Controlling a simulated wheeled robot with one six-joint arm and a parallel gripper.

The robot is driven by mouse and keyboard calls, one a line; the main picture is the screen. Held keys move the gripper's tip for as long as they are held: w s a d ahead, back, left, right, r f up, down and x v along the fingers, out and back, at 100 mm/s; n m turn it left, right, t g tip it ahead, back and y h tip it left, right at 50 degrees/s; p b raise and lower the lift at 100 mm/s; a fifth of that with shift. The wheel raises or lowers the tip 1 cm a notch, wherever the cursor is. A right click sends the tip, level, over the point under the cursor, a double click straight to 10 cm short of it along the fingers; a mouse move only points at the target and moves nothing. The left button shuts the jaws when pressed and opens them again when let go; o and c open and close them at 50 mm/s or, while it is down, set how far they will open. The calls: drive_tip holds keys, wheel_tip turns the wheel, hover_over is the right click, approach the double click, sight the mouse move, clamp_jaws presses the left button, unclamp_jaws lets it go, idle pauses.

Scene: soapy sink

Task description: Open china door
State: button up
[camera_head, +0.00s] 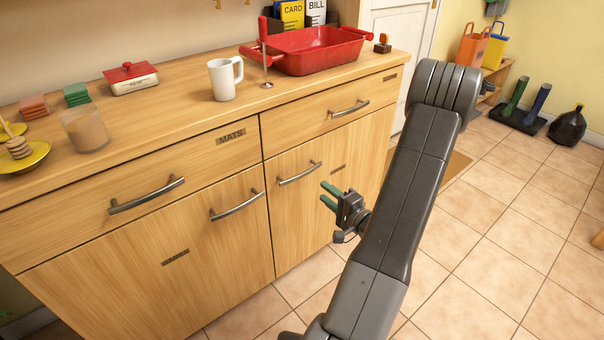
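A wooden sideboard (90,165) has two lower doors, both shut. The left door (130,290) has a small label (175,257) and a bar handle (237,206) near its upper right corner. The right door (320,225) has a label (338,168) and a bar handle (299,174) near its upper left corner. Both door labels are too small to read surely, so I cannot tell which door is the china door. My gripper (325,194) has green fingers spread apart, open and empty, in front of the right door, below and right of its handle.
Above the doors are two shut drawers, the left (110,198) labelled MATS and the right (325,117). On top stand a white mug (225,79), a red tray (318,52) and a glass jar (86,129). The tiled floor (490,265) at right is clear.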

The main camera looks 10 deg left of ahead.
sight(303, 175)
drive_tip(key=x, duration=1.1)
drive_tip(key=shift+a+b, duration=0.1)
drive_tip(key=shift+b, duration=0.3)
drive_tip(key=shift+c, duration=0.3)
clamp_jaws()
